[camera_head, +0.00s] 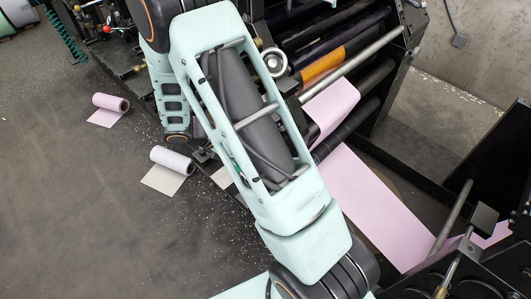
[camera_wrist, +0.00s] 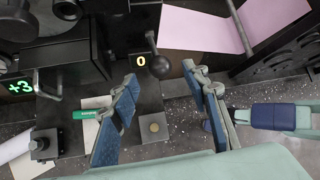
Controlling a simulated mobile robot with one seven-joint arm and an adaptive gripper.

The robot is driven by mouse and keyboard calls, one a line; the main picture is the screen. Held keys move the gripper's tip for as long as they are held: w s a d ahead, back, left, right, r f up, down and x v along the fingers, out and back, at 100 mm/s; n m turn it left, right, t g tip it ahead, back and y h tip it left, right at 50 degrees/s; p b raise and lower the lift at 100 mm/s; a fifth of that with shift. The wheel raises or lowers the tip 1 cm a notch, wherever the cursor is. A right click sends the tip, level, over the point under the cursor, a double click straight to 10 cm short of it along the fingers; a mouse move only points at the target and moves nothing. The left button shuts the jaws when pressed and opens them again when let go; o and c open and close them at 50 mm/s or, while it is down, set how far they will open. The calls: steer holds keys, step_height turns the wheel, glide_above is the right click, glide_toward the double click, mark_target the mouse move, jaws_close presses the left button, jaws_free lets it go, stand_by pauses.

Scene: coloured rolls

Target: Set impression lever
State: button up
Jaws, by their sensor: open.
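A lever with a black ball knob (camera_wrist: 160,68) and a short dark stem shows in the upper middle of the wrist view, beside a lit yellow "0" mark (camera_wrist: 141,60). A lit green "+3" mark (camera_wrist: 19,87) is at the left. My gripper (camera_wrist: 160,66) is open, with one blue-grey finger to each side of the knob in the picture. The fingers appear apart from the knob, and I cannot tell whether it is between them in depth. In the head view my arm covers the middle of the machine; the gripper and lever cannot be made out there.
A pink paper web (camera_head: 370,205) runs through the dark machine. A pink roll (camera_head: 111,103) and a white roll (camera_head: 172,159) lie on the grey floor at left. Near the fingers are a green-handled part (camera_wrist: 86,114) and a block with a brass round (camera_wrist: 153,127).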

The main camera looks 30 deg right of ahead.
steer(key=v, duration=0.5)
steer(key=shift+a+r, duration=0.1)
steer(key=shift+w, duration=0.1)
